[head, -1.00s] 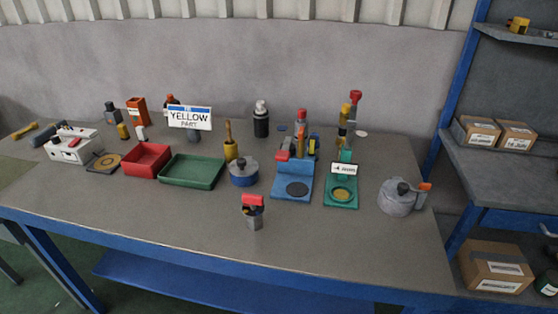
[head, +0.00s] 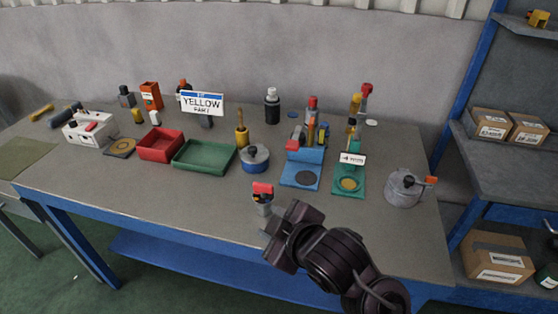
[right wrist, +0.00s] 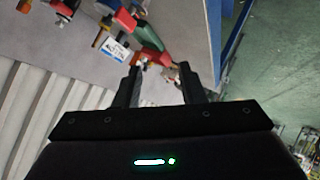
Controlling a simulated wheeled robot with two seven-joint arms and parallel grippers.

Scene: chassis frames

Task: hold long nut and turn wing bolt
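A small grey upright piece, apparently the long nut (head: 264,209), stands near the front middle of the table in the head view. A red-topped part, apparently the wing bolt (head: 263,189), sits on top of it. My right gripper (head: 271,238) is just in front and to the right of this piece; whether they touch I cannot tell. In the right wrist view my right gripper (right wrist: 160,72) has its two fingers apart, with small blurred shapes beyond the tips. I cannot tell for sure which of these is the nut. My left gripper is not in view.
Behind stand a red tray (head: 160,144), a green tray (head: 203,157), a blue lidded pot (head: 255,160), a blue fixture (head: 301,172) and a green fixture (head: 349,185). A grey pot (head: 404,189) is at the right. The table front left of the nut is clear.

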